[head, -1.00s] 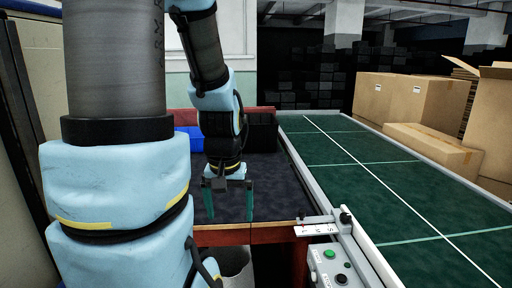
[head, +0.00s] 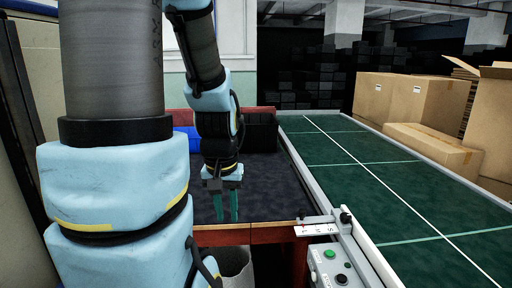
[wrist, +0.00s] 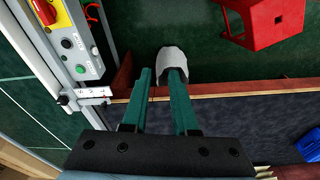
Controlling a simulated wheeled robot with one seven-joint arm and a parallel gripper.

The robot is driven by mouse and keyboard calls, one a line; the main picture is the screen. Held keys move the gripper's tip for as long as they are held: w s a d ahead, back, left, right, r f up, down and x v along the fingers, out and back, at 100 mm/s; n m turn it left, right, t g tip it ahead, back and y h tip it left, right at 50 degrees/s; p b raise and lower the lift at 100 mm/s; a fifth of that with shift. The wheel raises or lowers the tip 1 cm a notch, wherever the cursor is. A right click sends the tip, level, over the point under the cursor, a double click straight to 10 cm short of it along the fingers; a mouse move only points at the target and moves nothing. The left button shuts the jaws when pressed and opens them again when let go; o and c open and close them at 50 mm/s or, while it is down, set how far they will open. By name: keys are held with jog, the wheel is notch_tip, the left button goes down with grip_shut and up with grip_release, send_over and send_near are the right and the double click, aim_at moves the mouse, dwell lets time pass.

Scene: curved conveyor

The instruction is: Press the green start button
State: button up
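The green button (head: 329,254) sits on a grey control box beside the conveyor's near left edge, with a black button (head: 341,280) just below it. In the wrist view the green button (wrist: 81,69) is at the upper left, left of my fingers. My gripper (head: 227,219) points down over the dark table, left of and apart from the box. In the wrist view my gripper (wrist: 162,72) shows two green fingers close together with a narrow gap and nothing held. Nothing hides the button.
A red and yellow switch (wrist: 45,11) is on the same box. A ruler-like plate (head: 318,229) lies just beyond the button. The green conveyor (head: 350,175) runs to the right. A white bin (head: 236,264) and a red stool (wrist: 262,20) stand on the floor.

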grip_shut()
dwell(0.8)
